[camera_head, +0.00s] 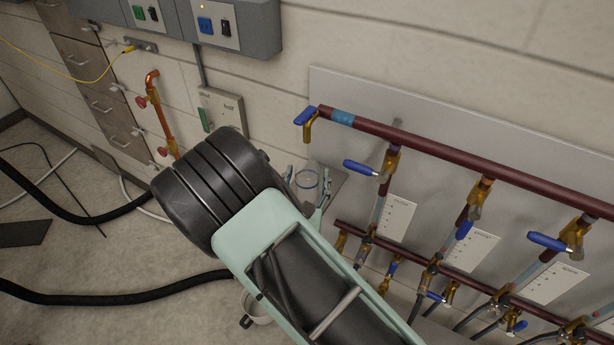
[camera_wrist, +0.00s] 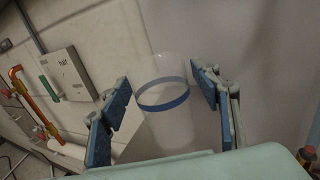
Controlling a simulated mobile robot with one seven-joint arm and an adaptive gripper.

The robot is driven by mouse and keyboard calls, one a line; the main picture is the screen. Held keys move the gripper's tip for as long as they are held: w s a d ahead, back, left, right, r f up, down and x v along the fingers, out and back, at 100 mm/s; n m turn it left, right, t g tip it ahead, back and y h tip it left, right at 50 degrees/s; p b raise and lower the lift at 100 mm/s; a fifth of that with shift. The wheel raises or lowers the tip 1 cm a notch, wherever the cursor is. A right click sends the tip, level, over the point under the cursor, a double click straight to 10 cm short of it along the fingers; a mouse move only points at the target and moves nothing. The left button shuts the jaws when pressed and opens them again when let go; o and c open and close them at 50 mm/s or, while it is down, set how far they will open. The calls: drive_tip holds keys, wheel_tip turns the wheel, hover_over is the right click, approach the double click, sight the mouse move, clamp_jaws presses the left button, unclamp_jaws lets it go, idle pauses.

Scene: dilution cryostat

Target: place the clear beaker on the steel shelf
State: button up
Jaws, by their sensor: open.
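The clear beaker (camera_head: 307,179) has a blue band and stands about upright near the wall, partly hidden by my arm in the head view. In the wrist view the beaker (camera_wrist: 168,125) is between the two blue-padded fingers of my gripper (camera_wrist: 163,95). The fingers are spread, with a gap visible on each side of the beaker. A small grey plate, seemingly the steel shelf (camera_head: 338,184), shows beside and under the beaker in the head view. My arm hides most of this shelf, and the contact under the beaker's base cannot be made out.
A wall panel with dark red pipes (camera_head: 430,152) and blue-handled valves (camera_head: 361,167) is close on the right. An orange pipe (camera_head: 163,115) and a grey switch box (camera_head: 221,108) are on the wall at left. Black hoses (camera_head: 110,300) lie on the floor.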

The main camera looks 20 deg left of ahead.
drive_tip(key=shift+r, duration=0.3)
drive_tip(key=b+v, duration=0.2)
drive_tip(key=v, duration=1)
drive_tip(key=shift+f, duration=0.1)
